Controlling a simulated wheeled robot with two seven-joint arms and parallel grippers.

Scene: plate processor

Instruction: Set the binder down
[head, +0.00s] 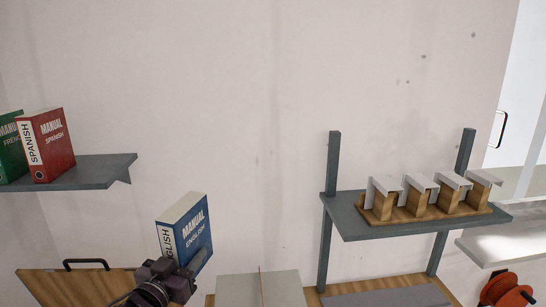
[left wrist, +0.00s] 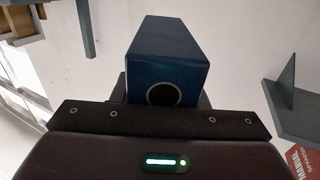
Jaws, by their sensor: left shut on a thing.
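The blue binder (head: 185,228), marked MANUAL ENGLISH, is held upright in my left gripper (head: 172,275) near the bottom of the head view. In the left wrist view the binder's blue spine with a round finger hole (left wrist: 165,62) stands between the jaws of my left gripper (left wrist: 162,98), which is shut on it. The binder is in front of the wall, to the right of and lower than the left shelf (head: 95,172) in the picture. My right gripper is not in view.
A red Spanish binder (head: 55,145) and a green French binder (head: 10,150) stand on the left shelf, with bare room at its right end. A right shelf (head: 365,225) carries a wooden rack (head: 420,212). A grey box (head: 262,290) and an orange reel (head: 505,290) are below.

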